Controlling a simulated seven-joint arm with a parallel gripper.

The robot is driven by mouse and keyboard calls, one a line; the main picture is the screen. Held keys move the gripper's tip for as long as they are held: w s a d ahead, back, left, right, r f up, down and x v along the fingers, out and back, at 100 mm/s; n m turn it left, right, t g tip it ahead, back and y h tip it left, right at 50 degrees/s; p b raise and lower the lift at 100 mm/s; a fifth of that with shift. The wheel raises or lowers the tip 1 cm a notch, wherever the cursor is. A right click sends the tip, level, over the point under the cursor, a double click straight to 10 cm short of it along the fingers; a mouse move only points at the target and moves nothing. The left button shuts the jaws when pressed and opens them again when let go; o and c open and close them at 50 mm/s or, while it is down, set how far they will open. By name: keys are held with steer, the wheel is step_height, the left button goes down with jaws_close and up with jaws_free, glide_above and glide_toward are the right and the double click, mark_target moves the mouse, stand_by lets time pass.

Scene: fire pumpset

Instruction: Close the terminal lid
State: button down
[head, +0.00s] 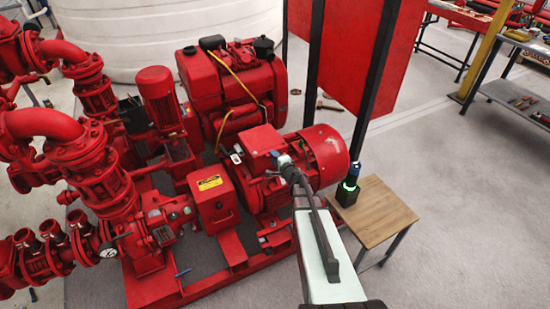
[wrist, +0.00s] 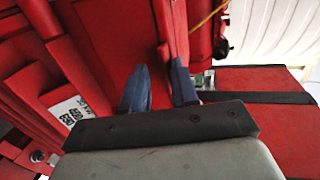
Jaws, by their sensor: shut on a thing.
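The red terminal box sits on top of the red electric motor (head: 325,152), near the middle of the head view. Its lid (head: 260,140) shows as a flat red plate; how far it stands open is hard to tell. My gripper (head: 283,161) is at the lid's right edge in the head view. In the wrist view my gripper (wrist: 160,85) has its two blue fingers on either side of a thin red plate (wrist: 171,35), which appears to be the lid. It is shut on that plate. The fingertips' contact is partly hidden.
A red engine (head: 230,85) with a yellow hose stands behind the motor, and red pipes (head: 90,150) fill the left. A small wooden table (head: 385,215) with a green-lit black device (head: 348,190) stands right of the motor. Open floor (head: 460,200) lies further right.

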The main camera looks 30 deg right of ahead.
steer(key=c, duration=1.1)
jaws_free()
steer(key=shift+w+f, duration=0.45)
steer(key=shift+f, duration=0.35)
steer(key=shift+c, duration=0.2)
steer(key=shift+w, duration=0.1)
steer(key=shift+r, duration=0.15)
steer(key=v, duration=1.5)
steer(key=shift+r, duration=0.3)
